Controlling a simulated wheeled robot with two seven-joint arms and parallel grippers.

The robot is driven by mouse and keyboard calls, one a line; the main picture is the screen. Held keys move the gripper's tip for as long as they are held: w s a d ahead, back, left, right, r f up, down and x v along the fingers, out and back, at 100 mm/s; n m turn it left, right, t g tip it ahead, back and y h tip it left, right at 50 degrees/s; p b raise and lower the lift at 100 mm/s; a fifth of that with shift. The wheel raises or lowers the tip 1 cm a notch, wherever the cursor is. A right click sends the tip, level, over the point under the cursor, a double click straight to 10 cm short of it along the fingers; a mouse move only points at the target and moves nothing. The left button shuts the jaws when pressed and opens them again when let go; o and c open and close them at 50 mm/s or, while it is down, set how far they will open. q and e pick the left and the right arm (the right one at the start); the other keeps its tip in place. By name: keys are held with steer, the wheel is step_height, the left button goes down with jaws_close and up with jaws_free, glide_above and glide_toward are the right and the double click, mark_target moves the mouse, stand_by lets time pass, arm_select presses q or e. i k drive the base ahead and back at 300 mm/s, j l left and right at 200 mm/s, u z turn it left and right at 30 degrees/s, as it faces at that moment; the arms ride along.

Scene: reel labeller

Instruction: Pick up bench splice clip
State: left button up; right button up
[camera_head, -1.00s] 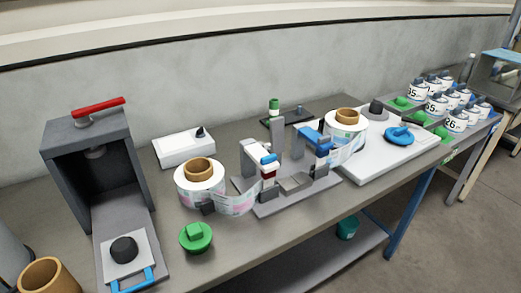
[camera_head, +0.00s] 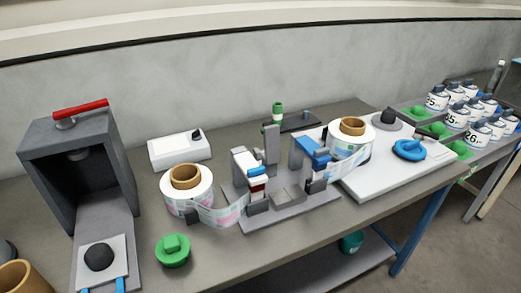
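No part is clearly marked as the bench splice clip. A small dark block (camera_head: 192,218) sits by the printed web at the front of the left label reel (camera_head: 187,190), and I cannot tell if it is the clip. The web runs from this reel into the grey labeller fixture (camera_head: 290,212), which has blue-topped posts. A second label reel (camera_head: 350,135) stands at its right. Neither of my grippers is in view.
A grey press housing (camera_head: 45,150) with a red lever (camera_head: 80,108) stands at left. A white board (camera_head: 395,170) carries a blue ring (camera_head: 409,150). Numbered cans (camera_head: 457,116) stand at right. The bench front is mostly clear.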

mark_target(257, 155)
steer(key=i+l+u, duration=0.15)
steer(key=l, duration=0.35)
steer(key=i+l+u, duration=0.15)
steer(key=l, duration=0.4)
steer(key=i+l+u, duration=0.15)
steer(key=l, duration=0.4)
steer(key=i+l+u, duration=0.15)
steer(key=l, duration=0.4)
steer(key=i+l+u, duration=0.15)
steer(key=l, duration=0.4)
steer(key=k, duration=0.05)
